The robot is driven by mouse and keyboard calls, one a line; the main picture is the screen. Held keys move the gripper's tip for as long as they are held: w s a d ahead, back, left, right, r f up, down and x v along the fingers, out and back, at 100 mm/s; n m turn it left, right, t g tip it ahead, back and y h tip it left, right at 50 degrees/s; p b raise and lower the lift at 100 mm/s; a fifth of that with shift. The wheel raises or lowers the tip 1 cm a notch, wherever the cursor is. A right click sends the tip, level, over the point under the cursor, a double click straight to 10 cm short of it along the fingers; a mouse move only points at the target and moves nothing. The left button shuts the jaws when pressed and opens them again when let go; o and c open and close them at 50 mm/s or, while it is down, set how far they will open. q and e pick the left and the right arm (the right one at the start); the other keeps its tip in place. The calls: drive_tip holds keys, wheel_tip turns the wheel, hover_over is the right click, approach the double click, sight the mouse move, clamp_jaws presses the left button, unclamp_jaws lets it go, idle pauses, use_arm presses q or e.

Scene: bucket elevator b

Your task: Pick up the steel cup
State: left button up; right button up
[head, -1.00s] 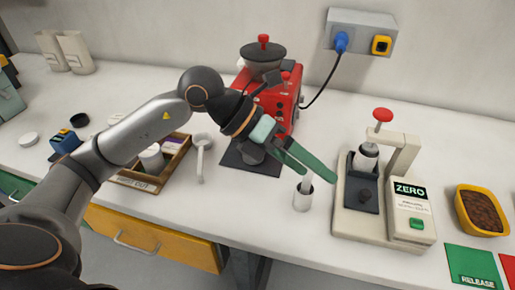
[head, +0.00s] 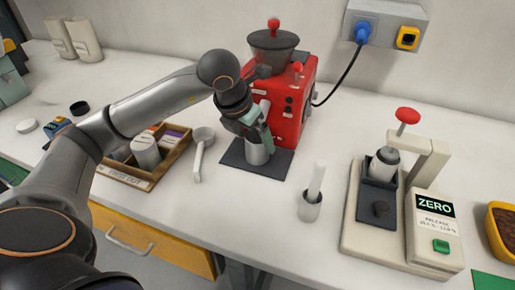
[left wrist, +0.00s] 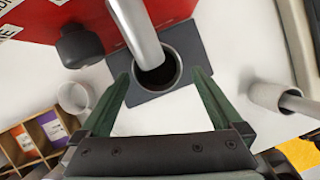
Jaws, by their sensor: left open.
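The steel cup (head: 257,154) stands upright on a dark mat (head: 283,163) in front of the red grinder (head: 292,112). In the left wrist view the cup (left wrist: 158,76) shows from above with a dark inside, and a metal tube crosses over its rim. My left gripper (head: 260,136) is open at the cup in the head view. In the left wrist view its two green fingers (left wrist: 160,78) are spread on either side of the cup, with gaps visible, near its front side. My right gripper is not in view.
A small holder with a white stick (head: 310,205) stands to the right of the mat. A scale with a red knob (head: 408,116) is farther right. A white scoop (head: 203,137) and a wooden tray (head: 127,177) lie to the left. Bare white counter lies in front of the mat.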

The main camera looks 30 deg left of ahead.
use_arm(q)
drive_tip(key=x, duration=0.5)
drive_tip(key=shift+w+a, duration=0.1)
drive_tip(key=shift+w, duration=0.3)
clamp_jaws()
idle(0.5)
